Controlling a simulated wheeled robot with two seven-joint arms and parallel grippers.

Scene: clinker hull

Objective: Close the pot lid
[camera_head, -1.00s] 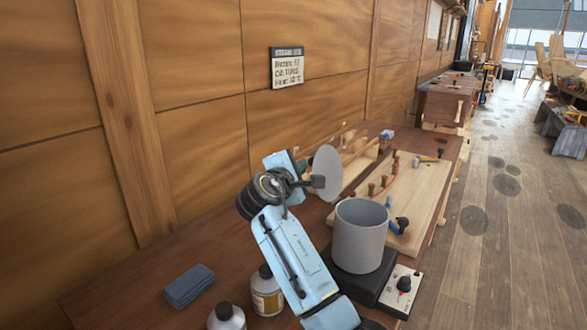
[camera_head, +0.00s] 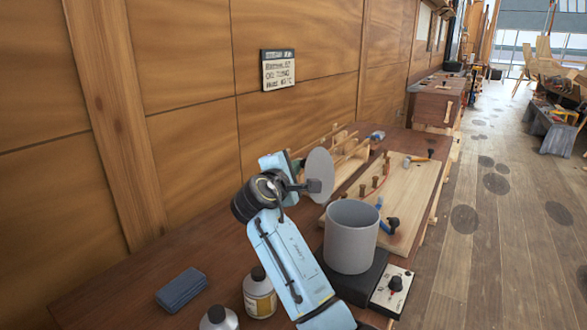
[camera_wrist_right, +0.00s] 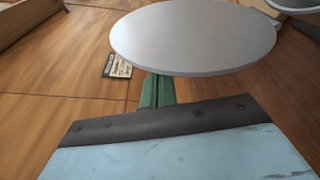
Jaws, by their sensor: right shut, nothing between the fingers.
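The pot (camera_head: 351,240) is a grey open-topped cylinder standing upright on a dark square base. The lid (camera_head: 321,166) is a thin grey disc, steeply tilted, above and left of the pot's open mouth. It fills much of the upper right wrist view (camera_wrist_right: 195,35), where a bit of the pot's rim shows at the top right corner. My right gripper (camera_head: 306,186) is shut, with its dark fingertips at the lid's left side. Whether they touch the lid is unclear. In the wrist view the lid hides the fingertips. My left gripper is not in view.
The pot's base joins a control panel (camera_head: 392,290) with a black knob. A wooden board (camera_head: 405,190) with tools lies behind the pot. A wooden wall (camera_head: 190,140) borders the bench.

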